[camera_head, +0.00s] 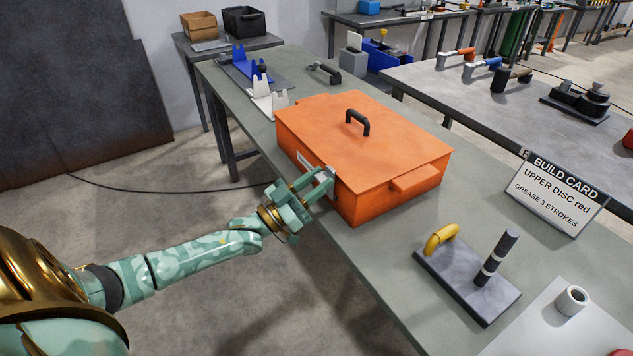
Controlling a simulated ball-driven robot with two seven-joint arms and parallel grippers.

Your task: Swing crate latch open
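An orange crate (365,146) with a closed lid and a black handle (357,122) on top sits on the green-grey table. A small metal latch (329,173) shows on its front face, towards the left arm, partly covered by the gripper. My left gripper (324,183) is at this latch, its fingers reaching the crate's front. Whether the fingers are closed on the latch is too small to tell. My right gripper is not in view.
A grey block with a yellow handle (441,238) and a dark post (497,258) stands right of the crate. A build card (552,192) stands behind it. White and blue brackets (268,97) sit at the table's far left. The table's front edge runs just below the crate.

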